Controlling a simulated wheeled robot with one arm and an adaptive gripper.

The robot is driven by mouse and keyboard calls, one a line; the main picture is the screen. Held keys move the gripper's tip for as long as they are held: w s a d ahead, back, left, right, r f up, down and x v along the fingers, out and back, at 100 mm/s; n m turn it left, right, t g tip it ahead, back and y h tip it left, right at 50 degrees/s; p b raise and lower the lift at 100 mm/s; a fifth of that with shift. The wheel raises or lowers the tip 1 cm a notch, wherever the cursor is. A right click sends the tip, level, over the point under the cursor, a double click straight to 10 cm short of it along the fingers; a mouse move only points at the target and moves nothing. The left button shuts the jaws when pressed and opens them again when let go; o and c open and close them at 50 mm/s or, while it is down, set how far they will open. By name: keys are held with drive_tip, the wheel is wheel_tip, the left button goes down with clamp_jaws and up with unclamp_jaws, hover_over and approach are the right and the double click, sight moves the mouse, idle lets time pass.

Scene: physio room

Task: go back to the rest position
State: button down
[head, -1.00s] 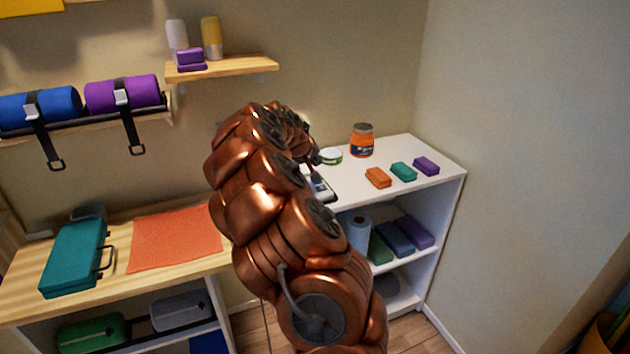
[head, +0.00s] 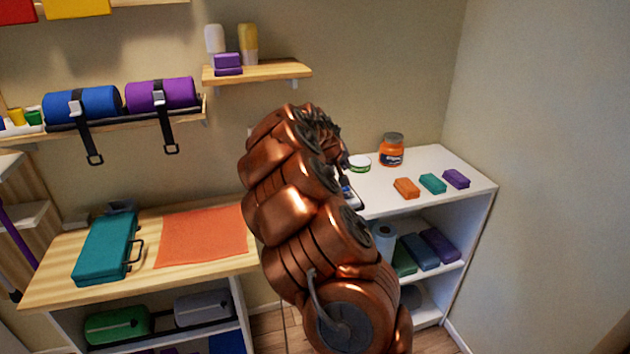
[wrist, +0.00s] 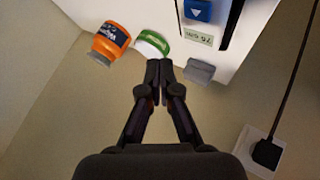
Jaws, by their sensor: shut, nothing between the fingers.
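My gripper (wrist: 159,72) is shut and empty in the wrist view. Its fingertips point at the white shelf top, near a green-and-white tin (wrist: 152,44) and a small grey block (wrist: 199,72). I cannot tell how far above the surface they are. In the head view my copper arm rises in front of the gap between the wooden bench and the white shelf unit. It hides most of the gripper there.
The white shelf unit (head: 466,180) carries an orange jar (head: 391,150), the tin (head: 359,163) and three small blocks (head: 432,183). The wooden bench (head: 60,285) holds a teal case (head: 107,247) and an orange mat (head: 203,237). A wall shelf (head: 260,74) is above.

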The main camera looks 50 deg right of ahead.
drive_tip(key=s+a+r+y+p, duration=0.1)
drive_tip(key=s+a+r+y, duration=0.1)
drive_tip(key=a, duration=0.9)
drive_tip(key=s+a+r+n+y, duration=0.1)
drive_tip(key=s+a+r, duration=0.15)
drive_tip(key=a, duration=0.85)
drive_tip(key=s+a+r+y+p, duration=0.1)
drive_tip(key=s+a+y, duration=0.1)
drive_tip(key=a, duration=0.8)
drive_tip(key=s+a+f+n+g+y, duration=0.1)
drive_tip(key=s+a+f+n+y, duration=0.1)
drive_tip(key=s+a, duration=0.8)
drive_tip(key=s+a+f+n+g+y+p, duration=0.1)
drive_tip(key=s+a+f+n+g+y, duration=0.1)
drive_tip(key=s+a, duration=0.7)
drive_tip(key=a+f+n, duration=0.1)
drive_tip(key=a+n, duration=0.1)
drive_tip(key=a, duration=0.3)
drive_tip(key=shift+s+a, duration=0.35)
